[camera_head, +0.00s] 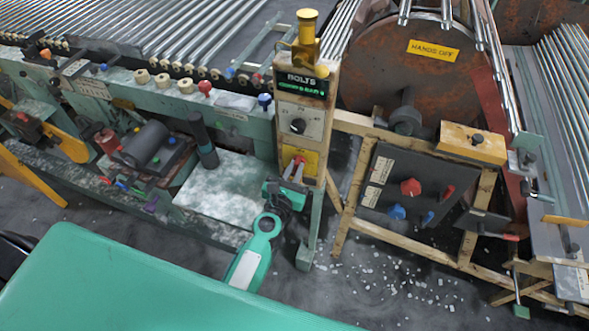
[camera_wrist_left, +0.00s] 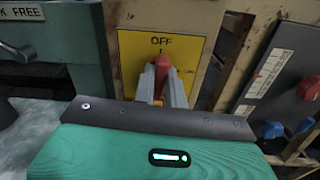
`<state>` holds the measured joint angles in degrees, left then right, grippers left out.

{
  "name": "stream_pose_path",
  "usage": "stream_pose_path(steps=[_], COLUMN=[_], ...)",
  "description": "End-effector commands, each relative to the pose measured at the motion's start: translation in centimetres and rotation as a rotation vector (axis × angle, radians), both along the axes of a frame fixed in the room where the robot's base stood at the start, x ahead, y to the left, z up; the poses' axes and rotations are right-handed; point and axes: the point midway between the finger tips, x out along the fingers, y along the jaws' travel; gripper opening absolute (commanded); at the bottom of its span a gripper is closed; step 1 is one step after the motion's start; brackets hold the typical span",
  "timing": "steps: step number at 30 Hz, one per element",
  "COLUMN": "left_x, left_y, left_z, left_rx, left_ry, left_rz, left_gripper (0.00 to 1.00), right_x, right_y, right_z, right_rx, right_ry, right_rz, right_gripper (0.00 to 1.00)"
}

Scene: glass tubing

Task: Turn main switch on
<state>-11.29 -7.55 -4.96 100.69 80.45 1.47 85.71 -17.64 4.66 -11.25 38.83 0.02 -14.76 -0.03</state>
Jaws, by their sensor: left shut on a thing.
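The main switch is a red knob (camera_wrist_left: 161,66) on a yellow plate (camera_wrist_left: 193,46) marked OFF. In the left wrist view the knob stands upright, its top close under the word OFF. In the head view the yellow plate (camera_head: 311,160) sits low on the wooden post, under the BOLTS display. My left gripper (camera_head: 294,168) reaches up to it from below. Its two grey fingers (camera_wrist_left: 162,84) are shut on the red knob, one on each side, and hide part of it. My right gripper is not in view.
A dial panel (camera_head: 313,122) is just above the switch. To the right stands a dark panel (camera_head: 376,215) with red and blue knobs, and a rusty drum (camera_head: 375,65) with a HANDS OFF sign. A pale board (camera_head: 225,195) lies at the left. Small white bits litter the floor.

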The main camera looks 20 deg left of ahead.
Motion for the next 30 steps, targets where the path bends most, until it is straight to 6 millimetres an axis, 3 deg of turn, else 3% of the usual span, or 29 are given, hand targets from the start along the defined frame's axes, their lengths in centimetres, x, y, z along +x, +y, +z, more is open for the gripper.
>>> stream_pose_path(steps=[21,30], left_x=[0.0,0.0], left_y=[-0.5,-0.6], left_z=[-0.1,-0.2], left_rx=[0.643,0.927], left_ry=[-0.022,-0.032], left_rz=[-0.001,-0.001], left_gripper=[0.00,0.00], right_x=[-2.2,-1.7], right_y=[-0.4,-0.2], right_z=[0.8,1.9], right_rx=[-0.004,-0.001], right_ry=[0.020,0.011], right_rz=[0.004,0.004], right_gripper=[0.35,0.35])
